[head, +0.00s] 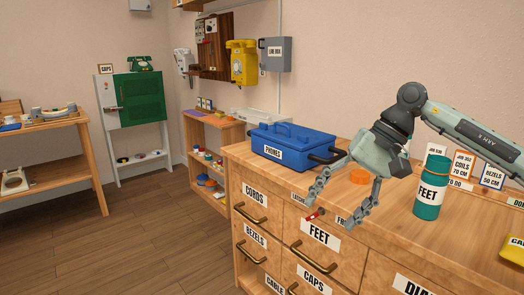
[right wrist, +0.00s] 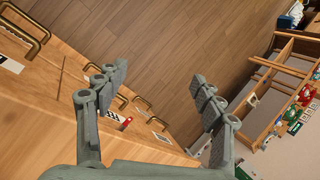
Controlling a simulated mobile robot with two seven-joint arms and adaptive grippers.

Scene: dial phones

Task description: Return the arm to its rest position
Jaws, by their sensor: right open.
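My right arm comes in from the right in the head view. Its gripper (head: 338,204) is open, with its fingers pointing down in front of the wooden drawer cabinet's (head: 400,225) front edge. Nothing shows between the fingers in the right wrist view, where the gripper (right wrist: 158,80) has its two fingers spread wide apart over the floor. A small red piece (head: 314,215) shows by the left finger, near the FEET drawer; I cannot tell whether it touches the finger. My left gripper is out of view.
On the cabinet top stand a blue PHONES box (head: 292,143), a green FEET bottle (head: 431,190), an orange disc (head: 359,177) and label cards (head: 463,164). A yellow CAPS item (head: 514,250) lies at right. Drawer handles (head: 313,256) stick out. The floor (head: 150,235) at left is clear.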

